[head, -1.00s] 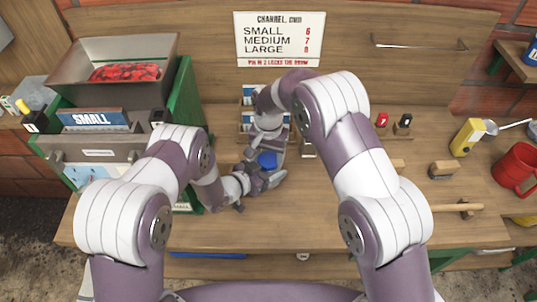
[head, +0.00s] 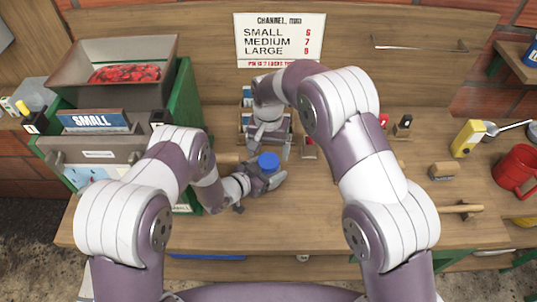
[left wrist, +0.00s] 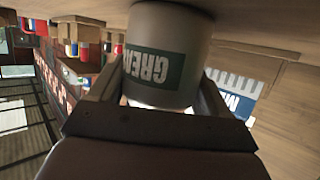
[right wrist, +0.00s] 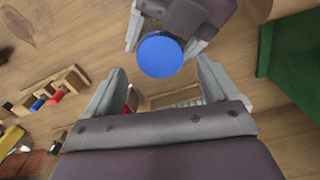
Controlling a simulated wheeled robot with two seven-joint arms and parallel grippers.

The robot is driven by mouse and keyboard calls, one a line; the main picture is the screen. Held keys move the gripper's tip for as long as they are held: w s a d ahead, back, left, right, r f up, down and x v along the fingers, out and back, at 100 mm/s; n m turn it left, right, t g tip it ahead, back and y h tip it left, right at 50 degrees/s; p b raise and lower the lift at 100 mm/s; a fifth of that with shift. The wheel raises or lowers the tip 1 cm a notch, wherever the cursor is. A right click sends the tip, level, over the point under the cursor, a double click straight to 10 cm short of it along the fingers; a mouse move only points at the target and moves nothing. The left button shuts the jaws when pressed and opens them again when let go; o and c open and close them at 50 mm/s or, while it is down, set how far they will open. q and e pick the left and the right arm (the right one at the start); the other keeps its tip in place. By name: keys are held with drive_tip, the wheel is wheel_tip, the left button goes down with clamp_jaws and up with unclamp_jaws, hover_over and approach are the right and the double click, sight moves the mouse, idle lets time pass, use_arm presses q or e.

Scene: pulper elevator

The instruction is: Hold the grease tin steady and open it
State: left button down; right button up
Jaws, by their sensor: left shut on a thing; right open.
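The grease tin (left wrist: 165,50) is a pale cylinder with a green label, seen in the left wrist view between my left gripper's fingers. Its round blue top (head: 268,160) shows in the head view and in the right wrist view (right wrist: 161,55). My left gripper (head: 266,177) is shut on the tin's body. My right gripper (right wrist: 160,72) is open and empty, its fingers apart. In the head view it is just behind the blue top, clear of it. The tin's body is mostly hidden in the head view.
A small wooden rack (head: 244,117) stands behind my right gripper. A green-framed machine with a grey hopper (head: 60,82) stands at left.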

sight(268, 160)
drive_tip(key=shift+r, duration=0.55)
drive_tip(key=shift+c, duration=0.4)
use_arm(q)
drive_tip(key=shift+r, duration=0.1)
use_arm(e)
drive_tip(key=shift+r+m, duration=0.3)
drive_tip(key=shift+m, duration=0.2)
wheel_tip(268, 160, up, 2)
drive_tip(key=m, duration=0.5)
drive_tip(key=shift+r, duration=0.2)
drive_tip(key=shift+f+m, duration=0.3)
drive_tip(key=shift+m, duration=0.1)
wheel_tip(268, 160, down, 7)
drive_tip(key=c, duration=1.1)
drive_tip(key=n, duration=0.6)
drive_tip(key=shift+n, duration=0.4)
